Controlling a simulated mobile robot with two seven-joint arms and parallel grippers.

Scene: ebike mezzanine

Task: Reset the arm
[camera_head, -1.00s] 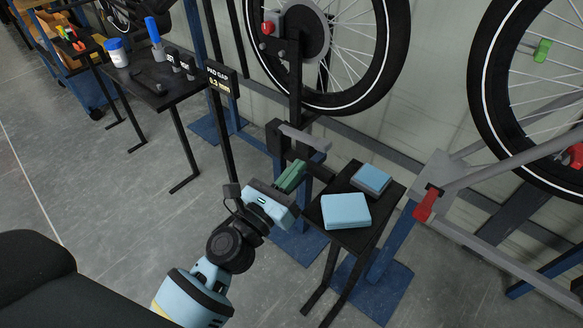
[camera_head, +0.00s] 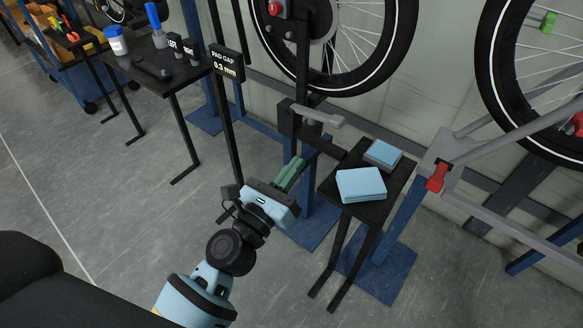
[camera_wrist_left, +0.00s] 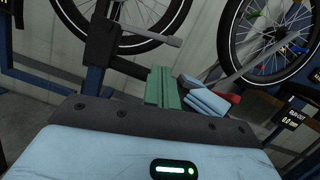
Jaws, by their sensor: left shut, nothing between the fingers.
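My left arm comes in from the lower left in the head view. Its left gripper (camera_head: 293,171) has green fingers that are shut with nothing between them. It is in free space in front of the blue stand post, left of the small black table (camera_head: 377,212). The green fingers also show in the left wrist view (camera_wrist_left: 162,88), pointing toward the wheels. My right gripper is not in view.
A light blue box (camera_head: 361,185) and a smaller grey-blue box (camera_head: 383,154) lie on the small table. A grey lever (camera_head: 318,115) sticks out above my gripper. A sign (camera_head: 226,66) reads "PAD GAP 0.3 mm". A black side table (camera_head: 160,68) holds a white-blue jar (camera_head: 116,41). Open floor lies left.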

